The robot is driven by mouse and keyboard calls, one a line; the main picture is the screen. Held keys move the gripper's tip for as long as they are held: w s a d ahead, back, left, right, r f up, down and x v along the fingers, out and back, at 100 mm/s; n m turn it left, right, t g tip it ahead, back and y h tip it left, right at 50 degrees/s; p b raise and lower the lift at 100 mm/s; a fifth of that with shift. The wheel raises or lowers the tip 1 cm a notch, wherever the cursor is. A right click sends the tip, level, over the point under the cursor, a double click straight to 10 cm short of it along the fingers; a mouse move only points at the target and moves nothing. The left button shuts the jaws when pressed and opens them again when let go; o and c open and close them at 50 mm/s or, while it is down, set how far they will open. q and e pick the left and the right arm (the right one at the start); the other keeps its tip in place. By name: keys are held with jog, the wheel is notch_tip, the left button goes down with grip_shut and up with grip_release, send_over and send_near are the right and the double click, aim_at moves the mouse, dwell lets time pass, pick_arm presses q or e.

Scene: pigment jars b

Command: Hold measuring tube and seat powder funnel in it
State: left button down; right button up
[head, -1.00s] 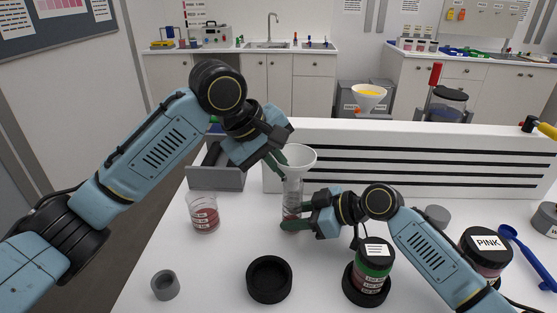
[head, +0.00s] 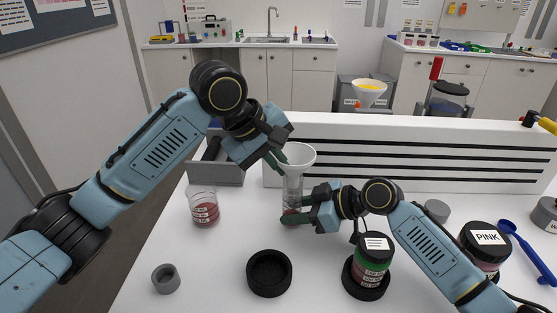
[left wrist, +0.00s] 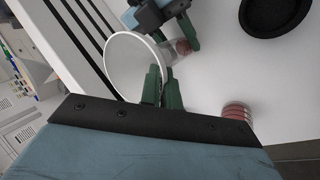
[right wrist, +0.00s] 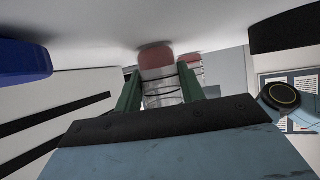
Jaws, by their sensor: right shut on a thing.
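The clear measuring tube (head: 292,190) stands on the white table with reddish powder at its base. My right gripper (head: 296,217) is shut around its lower part; the right wrist view shows the tube (right wrist: 160,90) between the fingers. The white powder funnel (head: 298,156) is at the tube's top, bowl up. Its stem looks to be inside the tube mouth, though the join is hard to see. My left gripper (head: 278,160) is at the funnel's left rim, its fingers a small gap apart. In the left wrist view, the funnel bowl (left wrist: 132,65) lies beside these fingers.
A clear jar of red powder (head: 203,211) stands left of the tube. A black ring holder (head: 269,284) and a grey cup (head: 166,280) are in front. A green-banded jar (head: 374,262), a PINK jar (head: 486,250) and a blue scoop (head: 525,252) lie right. A grey bin (head: 216,174) is behind.

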pick_arm(q)
jog(key=c, duration=1.6)
grip_release()
jog(key=shift+o, duration=0.2)
jog(key=v, duration=1.2)
pick_arm(e)
jog(key=o, duration=0.4)
jog(key=shift+o, duration=0.2)
jog(key=o, duration=0.5)
